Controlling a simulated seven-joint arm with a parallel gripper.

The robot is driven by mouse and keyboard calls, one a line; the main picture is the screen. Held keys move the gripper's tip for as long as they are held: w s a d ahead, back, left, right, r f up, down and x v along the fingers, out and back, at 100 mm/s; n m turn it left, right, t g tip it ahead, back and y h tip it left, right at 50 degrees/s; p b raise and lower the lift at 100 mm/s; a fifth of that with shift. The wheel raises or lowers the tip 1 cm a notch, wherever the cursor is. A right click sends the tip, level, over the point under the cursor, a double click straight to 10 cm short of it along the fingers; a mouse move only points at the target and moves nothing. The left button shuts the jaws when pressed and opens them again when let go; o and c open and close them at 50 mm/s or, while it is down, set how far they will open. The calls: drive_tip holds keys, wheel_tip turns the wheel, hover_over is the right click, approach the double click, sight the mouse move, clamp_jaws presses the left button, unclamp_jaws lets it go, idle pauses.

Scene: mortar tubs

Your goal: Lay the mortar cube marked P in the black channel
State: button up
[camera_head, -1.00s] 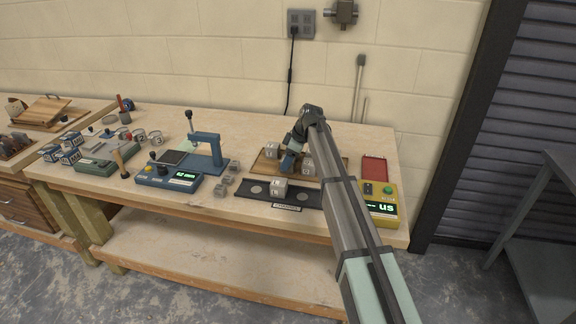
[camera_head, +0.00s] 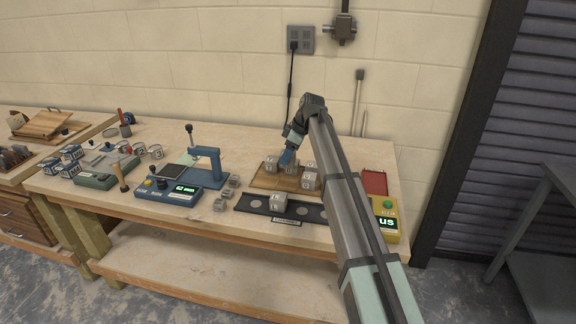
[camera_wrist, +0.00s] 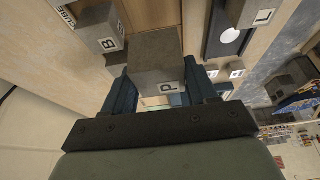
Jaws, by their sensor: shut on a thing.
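My gripper (camera_head: 289,162) is shut on a grey mortar cube marked P; the P cube (camera_wrist: 158,58) sits between the fingers in the wrist view, its label facing the camera. In the head view it is over the wooden board (camera_head: 262,184), low among other cubes; the exact gap to the board is hard to tell. The black channel (camera_head: 247,203) lies in front of the board, with pale round spots along it. One grey cube (camera_head: 279,201) stands on the channel near its middle. The channel (camera_wrist: 215,45) also shows in the wrist view, beside a cube marked L (camera_wrist: 249,12).
Other cubes stand on the board: one at the left (camera_head: 271,162), one at the front right (camera_head: 310,181). A cube marked B (camera_wrist: 101,27) is close beside the held cube. Small grey cubes (camera_head: 220,204) and a blue device (camera_head: 168,193) lie left of the channel; a yellow device (camera_head: 386,222) is right.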

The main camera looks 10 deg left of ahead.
drive_tip(key=shift+w+d+r, duration=0.1)
drive_tip(key=shift+r, duration=0.35)
drive_tip(key=shift+s+d+r, duration=0.35)
drive_tip(key=shift+d+r, duration=0.4)
drive_tip(key=shift+d, duration=0.1)
drive_tip(key=s+d+f, duration=0.1)
drive_tip(key=s+d, duration=0.5)
drive_tip(key=s, duration=0.7)
drive_tip(key=shift+f, duration=4.75)
drive_tip(key=shift+f, duration=0.15)
drive_tip(key=o, duration=1.3)
drive_tip(key=shift+c, duration=0.2)
